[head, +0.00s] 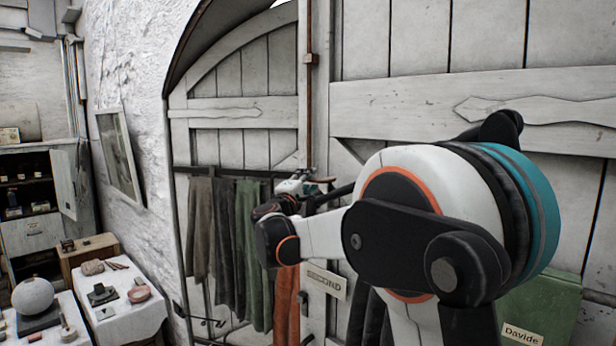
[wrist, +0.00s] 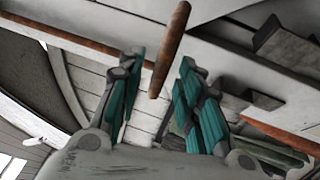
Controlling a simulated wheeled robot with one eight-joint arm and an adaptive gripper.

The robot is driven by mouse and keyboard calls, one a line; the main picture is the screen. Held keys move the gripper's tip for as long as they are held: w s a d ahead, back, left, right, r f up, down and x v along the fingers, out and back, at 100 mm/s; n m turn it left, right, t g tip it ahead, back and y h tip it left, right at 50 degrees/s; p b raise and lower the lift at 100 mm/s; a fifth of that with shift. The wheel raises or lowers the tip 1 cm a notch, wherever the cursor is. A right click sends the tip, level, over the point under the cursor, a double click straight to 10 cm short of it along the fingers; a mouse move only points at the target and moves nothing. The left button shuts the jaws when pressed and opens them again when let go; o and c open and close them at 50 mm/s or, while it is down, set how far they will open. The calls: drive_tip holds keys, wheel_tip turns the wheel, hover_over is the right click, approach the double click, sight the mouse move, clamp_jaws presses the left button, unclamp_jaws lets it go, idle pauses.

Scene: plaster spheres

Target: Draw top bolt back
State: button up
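The top bolt (head: 308,110) is a thin rusty rod running upright along the edge where the pale plank doors meet. It also shows in the wrist view (wrist: 70,38), running slantwise behind the fingers. Its handle (wrist: 170,48) is a short rusty bar that sticks out between my fingertips. My gripper (wrist: 158,68) is open, with teal pads on either side of the handle, and a gap shows on both sides. In the head view my gripper (head: 296,186) is at the lower part of the rod, and my arm hides part of the area.
Dark and orange garments (head: 230,240) hang from a rail just left of and below my gripper. A sign (head: 326,281) is on the door below. A table (head: 133,318) with small items and a white sphere (head: 33,296) are at lower left.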

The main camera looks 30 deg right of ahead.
drive_tip(key=shift+x, duration=1)
clamp_jaws()
wheel_tip(320, 180, down, 5)
drive_tip(key=b, duration=0.4)
drive_tip(key=shift+s+a+f, duration=0.1)
drive_tip(key=shift+s+f, duration=0.05)
drive_tip(key=shift+f, duration=0.05)
